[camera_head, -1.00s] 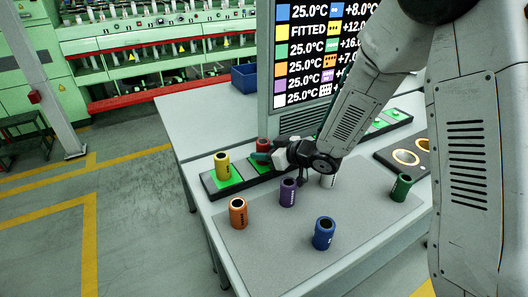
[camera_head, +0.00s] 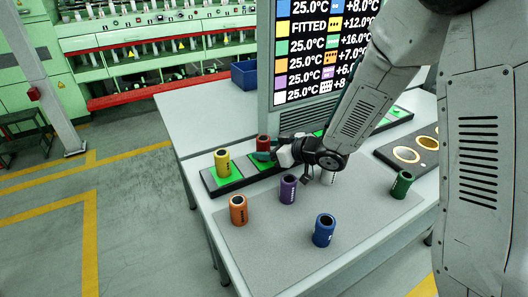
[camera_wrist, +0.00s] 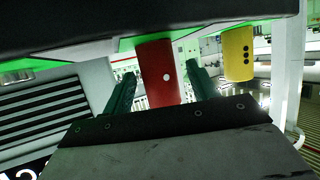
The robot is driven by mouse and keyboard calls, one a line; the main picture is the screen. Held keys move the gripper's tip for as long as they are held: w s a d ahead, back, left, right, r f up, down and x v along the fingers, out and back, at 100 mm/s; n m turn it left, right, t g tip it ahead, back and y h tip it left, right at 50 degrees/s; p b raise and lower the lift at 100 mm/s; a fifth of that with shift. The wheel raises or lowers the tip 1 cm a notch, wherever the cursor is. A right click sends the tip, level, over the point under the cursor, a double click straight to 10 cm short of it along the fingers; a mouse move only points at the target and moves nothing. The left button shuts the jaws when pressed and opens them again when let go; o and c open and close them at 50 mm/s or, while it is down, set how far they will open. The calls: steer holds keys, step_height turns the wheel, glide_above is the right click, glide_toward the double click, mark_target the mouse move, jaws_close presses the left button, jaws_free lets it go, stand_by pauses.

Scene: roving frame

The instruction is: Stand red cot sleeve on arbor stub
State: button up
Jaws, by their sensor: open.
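The red sleeve (camera_head: 263,142) stands upright at the black rail (camera_head: 208,184) with green pads, just right of the yellow sleeve (camera_head: 222,163). My gripper (camera_head: 263,155) is at the red sleeve, reaching in from the right and hiding its lower part. In the wrist view, which looks upside down, the red sleeve (camera_wrist: 158,72) with one white dot shows between the two green fingers of my gripper (camera_wrist: 161,72). The fingers are apart, with gaps visible beside the sleeve. The sleeve's end meets the green pad area. The stub under it is hidden.
Purple (camera_head: 288,189), orange (camera_head: 238,210), blue (camera_head: 324,230) and green (camera_head: 402,183) sleeves stand on the grey mat (camera_head: 275,255). A white one (camera_head: 328,177) is partly behind my gripper. The display (camera_head: 310,55) rises behind the rail. A dark ringed plate (camera_head: 385,155) lies right.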

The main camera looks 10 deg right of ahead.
steer(key=s+d+r+m+t+h, duration=0.15)
steer(key=s+d+r+h, duration=0.35)
steer(key=d, duration=0.5)
steer(key=s+d+r+m+h, duration=0.3)
steer(key=d+r+h, duration=0.25)
steer(key=d, duration=0.35)
steer(key=s+r+m+g, duration=0.2)
steer(key=s+r+g, duration=0.1)
steer(key=s, duration=1)
steer(key=s+r+m+g, duration=0.2)
steer(key=s+g, duration=0.4)
steer(key=s, duration=0.8)
steer(key=shift+s+a+r+m, duration=0.3)
steer(key=shift+a+r+m, duration=0.15)
steer(key=shift+m, duration=0.1)
steer(key=shift+y, duration=0.25)
